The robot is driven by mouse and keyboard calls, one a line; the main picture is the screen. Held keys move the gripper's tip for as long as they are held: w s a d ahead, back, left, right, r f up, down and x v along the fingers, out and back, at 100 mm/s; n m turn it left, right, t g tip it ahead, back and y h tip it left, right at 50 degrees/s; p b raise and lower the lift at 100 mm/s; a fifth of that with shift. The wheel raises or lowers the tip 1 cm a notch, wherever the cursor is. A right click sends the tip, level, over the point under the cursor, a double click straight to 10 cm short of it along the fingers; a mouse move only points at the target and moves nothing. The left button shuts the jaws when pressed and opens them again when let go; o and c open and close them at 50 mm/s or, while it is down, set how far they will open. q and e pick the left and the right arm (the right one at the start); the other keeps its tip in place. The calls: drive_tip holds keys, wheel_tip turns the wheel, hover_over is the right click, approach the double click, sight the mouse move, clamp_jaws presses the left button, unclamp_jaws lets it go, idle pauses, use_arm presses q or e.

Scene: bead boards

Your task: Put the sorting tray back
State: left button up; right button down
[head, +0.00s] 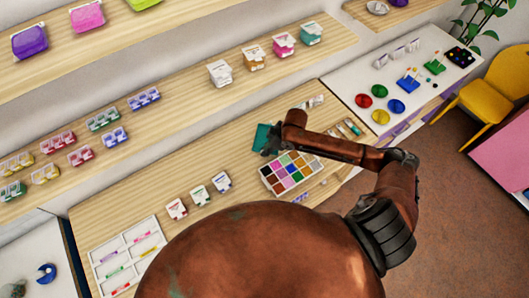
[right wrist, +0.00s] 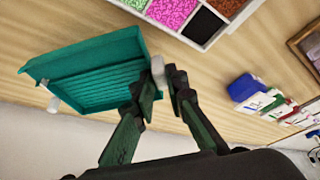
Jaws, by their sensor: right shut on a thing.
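The sorting tray, a teal tray with a ridged floor (right wrist: 95,75), fills the left of the right wrist view. It also shows in the head view (head: 261,134), partly hidden by my gripper. It has a pale knob at each of two sides. My right gripper (right wrist: 166,80) is shut on the knob (right wrist: 158,68) at its near edge. In the head view my right gripper (head: 272,146) is beside the tray, above the wooden worktop (head: 130,192). Whether the tray touches the worktop I cannot tell. My left gripper is not in view.
A compartment box of coloured beads (head: 268,181) lies close below the tray. Several small labelled containers (head: 198,195) stand to its left. A white divided tray (head: 97,256) is at the worktop's left end. Shelves with bins (head: 219,73) rise behind.

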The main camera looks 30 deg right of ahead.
drive_tip(key=shift+w+f, duration=0.45)
drive_tip(key=shift+w, duration=0.05)
drive_tip(key=shift+f+p, duration=0.5)
drive_tip(key=shift+f, duration=1.15)
drive_tip(key=c, duration=1.9)
unclamp_jaws()
drive_tip(key=shift+c, duration=0.2)
drive_tip(key=v, duration=1.2)
drive_tip(key=shift+b, duration=0.4)
